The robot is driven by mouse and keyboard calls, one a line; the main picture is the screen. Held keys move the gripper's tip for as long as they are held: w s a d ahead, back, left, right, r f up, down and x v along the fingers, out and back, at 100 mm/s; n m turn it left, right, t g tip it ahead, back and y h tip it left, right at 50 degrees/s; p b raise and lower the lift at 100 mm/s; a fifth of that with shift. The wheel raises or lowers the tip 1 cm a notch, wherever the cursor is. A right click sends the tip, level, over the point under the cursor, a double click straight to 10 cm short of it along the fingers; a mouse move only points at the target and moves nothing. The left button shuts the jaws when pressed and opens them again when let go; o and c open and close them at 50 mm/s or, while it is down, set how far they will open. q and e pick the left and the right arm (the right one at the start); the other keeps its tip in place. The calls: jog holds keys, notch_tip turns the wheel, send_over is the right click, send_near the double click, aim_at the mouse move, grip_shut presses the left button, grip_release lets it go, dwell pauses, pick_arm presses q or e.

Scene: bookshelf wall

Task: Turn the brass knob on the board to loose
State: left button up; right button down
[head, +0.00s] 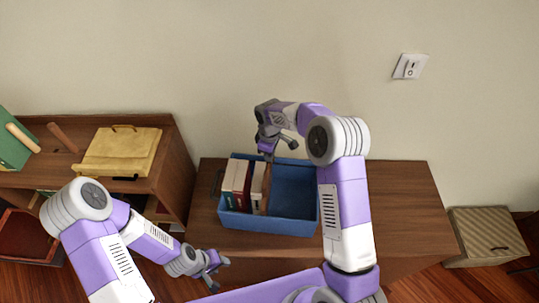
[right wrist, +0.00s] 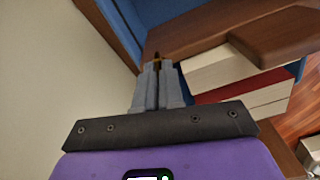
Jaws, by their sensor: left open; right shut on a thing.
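A brown wooden board (head: 266,190) stands in the blue bin (head: 268,226), right of several books (head: 237,183). In the right wrist view the board (right wrist: 205,30) runs across the top, and a small brass knob (right wrist: 157,56) shows at its near end. My right gripper (right wrist: 158,68) is shut on the knob, with its fingers hiding most of it. In the head view my right gripper (head: 269,152) is at the bin's back edge, and the knob cannot be made out. My left gripper (head: 218,273) is open and empty, in front of the low cabinet.
The bin's right compartment is empty. The low cabinet (head: 400,205) has free top at right. A wall switch (head: 410,66) is above right. A striped box (head: 485,235) stands on the floor at right. A left shelf (head: 165,178) holds a yellow case (head: 120,150).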

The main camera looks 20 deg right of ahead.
jog(key=shift+n, duration=1.3)
jog(key=c, duration=1.3)
grip_release()
jog(key=shift+o, duration=0.2)
